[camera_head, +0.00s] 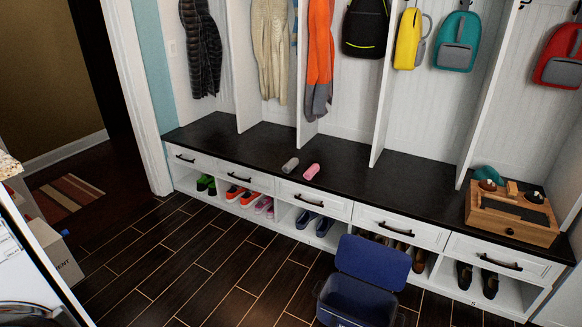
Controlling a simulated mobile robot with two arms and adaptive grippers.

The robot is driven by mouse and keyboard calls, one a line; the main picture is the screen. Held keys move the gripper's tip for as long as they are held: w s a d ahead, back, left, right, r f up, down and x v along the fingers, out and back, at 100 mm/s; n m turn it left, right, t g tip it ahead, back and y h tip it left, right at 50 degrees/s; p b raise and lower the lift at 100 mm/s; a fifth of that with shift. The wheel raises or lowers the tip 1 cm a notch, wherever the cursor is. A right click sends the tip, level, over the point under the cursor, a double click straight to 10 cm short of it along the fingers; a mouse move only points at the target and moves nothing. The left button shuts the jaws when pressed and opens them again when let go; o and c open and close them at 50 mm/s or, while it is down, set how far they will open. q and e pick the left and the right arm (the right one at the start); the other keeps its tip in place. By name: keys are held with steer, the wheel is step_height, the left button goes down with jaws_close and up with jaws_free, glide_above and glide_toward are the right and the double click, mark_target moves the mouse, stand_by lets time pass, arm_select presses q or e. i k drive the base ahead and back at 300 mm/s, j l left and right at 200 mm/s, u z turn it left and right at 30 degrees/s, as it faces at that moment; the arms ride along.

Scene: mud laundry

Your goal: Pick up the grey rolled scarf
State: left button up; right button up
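The grey rolled scarf (290,165) is a small grey roll lying on the dark bench top (240,143), near the front edge and left of the bench's middle. A pink roll (312,171) lies close beside it on the right. Neither of my grippers is in view.
A blue bin with its lid raised (362,275) stands on the floor in front of the bench. A wooden box (512,215) sits at the bench's right end. Shoes fill cubbies below the drawers. The dark floor (190,260) at left is clear. A cardboard box (55,250) is at far left.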

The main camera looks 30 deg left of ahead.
mark_target(287, 169)
steer(key=i+j, duration=0.25)
steer(key=j, duration=0.15)
steer(key=i+j+z, duration=0.1)
steer(key=i+j, duration=0.45)
steer(key=j, duration=0.3)
steer(key=i+j+z, duration=0.1)
steer(key=i+j, duration=0.15)
steer(key=j, duration=0.15)
